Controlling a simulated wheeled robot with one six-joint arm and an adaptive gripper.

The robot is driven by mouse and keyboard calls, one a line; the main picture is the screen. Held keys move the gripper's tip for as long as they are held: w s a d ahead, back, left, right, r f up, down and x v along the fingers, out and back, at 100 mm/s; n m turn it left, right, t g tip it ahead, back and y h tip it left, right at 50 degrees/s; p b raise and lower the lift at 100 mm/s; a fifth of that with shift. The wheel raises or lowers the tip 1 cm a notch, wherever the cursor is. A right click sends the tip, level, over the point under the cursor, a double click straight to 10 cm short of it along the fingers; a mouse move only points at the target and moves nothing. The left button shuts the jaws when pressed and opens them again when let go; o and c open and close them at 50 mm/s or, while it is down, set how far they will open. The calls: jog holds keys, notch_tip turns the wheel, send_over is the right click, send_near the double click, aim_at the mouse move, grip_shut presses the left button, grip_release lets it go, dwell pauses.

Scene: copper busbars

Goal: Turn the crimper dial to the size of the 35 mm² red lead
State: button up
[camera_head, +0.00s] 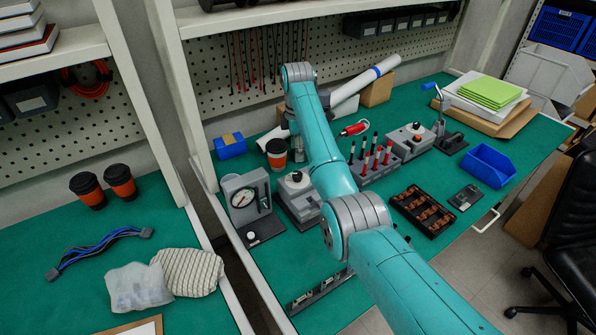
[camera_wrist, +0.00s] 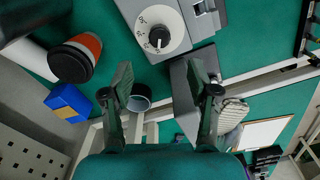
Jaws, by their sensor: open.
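A grey unit with a white numbered dial and black knob, which looks like the crimper (camera_head: 300,204), stands on the green bench beside my arm. In the head view my arm hides most of the gripper. Several red and black leads (camera_head: 376,160) stand upright in a grey rack (camera_head: 372,175); their size marks are not legible.
A grey gauge stand (camera_head: 247,195) stands left of the crimper. An orange cup (camera_head: 276,150) and blue box (camera_head: 230,146) are behind. Another knobbed grey unit (camera_head: 410,142), a black tray of copper parts (camera_head: 422,208) and a blue bin (camera_head: 488,165) lie right.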

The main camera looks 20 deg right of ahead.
aim_at(297, 173)
notch_tip(297, 173, down, 10)
jog(key=shift+r, duration=0.25)
grip_shut()
dwell(0.3)
